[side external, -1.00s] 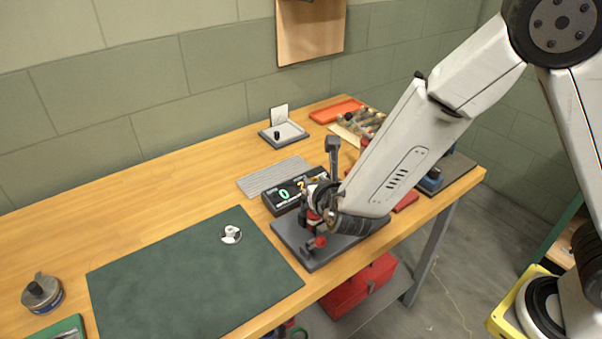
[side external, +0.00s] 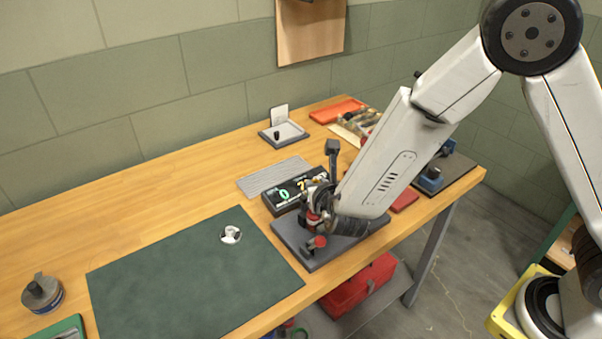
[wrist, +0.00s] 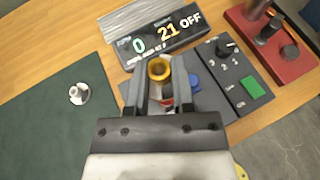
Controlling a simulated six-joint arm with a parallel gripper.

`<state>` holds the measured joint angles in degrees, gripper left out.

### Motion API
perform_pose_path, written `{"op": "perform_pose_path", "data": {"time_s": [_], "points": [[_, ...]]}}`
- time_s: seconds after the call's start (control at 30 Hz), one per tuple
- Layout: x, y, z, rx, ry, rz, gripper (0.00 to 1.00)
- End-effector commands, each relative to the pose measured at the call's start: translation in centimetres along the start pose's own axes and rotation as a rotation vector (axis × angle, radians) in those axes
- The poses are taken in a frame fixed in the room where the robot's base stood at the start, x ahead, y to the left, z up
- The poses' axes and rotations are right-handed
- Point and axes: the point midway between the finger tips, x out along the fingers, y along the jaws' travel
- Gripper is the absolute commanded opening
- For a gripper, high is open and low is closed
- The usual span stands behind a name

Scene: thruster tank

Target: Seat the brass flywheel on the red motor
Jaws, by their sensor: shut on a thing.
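My gripper (wrist: 160,78) is shut on the brass flywheel (wrist: 159,67), which shows as a gold ring between the fingertips in the wrist view. Red (wrist: 168,100), likely the red motor, shows just below the ring between the fingers. In the side view my gripper (side external: 322,200) is low over the dark grey stand plate (side external: 290,238), close above a small red body (side external: 313,216). The wrist and fingers hide most of the motor there. I cannot tell whether the flywheel touches the motor.
A black display (wrist: 160,38) reads 0, 21 and OFF. A dial panel with a green button (wrist: 252,87) lies to the right. A blue part (wrist: 193,82) is beside the fingers. A small silver part (wrist: 79,94) sits on the green mat (wrist: 40,140), which is otherwise clear.

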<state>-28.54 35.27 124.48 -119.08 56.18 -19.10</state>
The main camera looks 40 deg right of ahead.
Motion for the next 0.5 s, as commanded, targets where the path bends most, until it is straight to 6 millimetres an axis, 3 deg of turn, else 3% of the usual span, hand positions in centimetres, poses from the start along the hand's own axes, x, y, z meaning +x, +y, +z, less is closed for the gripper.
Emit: {"op": "perform_pose_path", "data": {"time_s": [0.5], "points": [[1.0,0.0,-2.4,-0.001,0.000,0.000,0.00]]}}
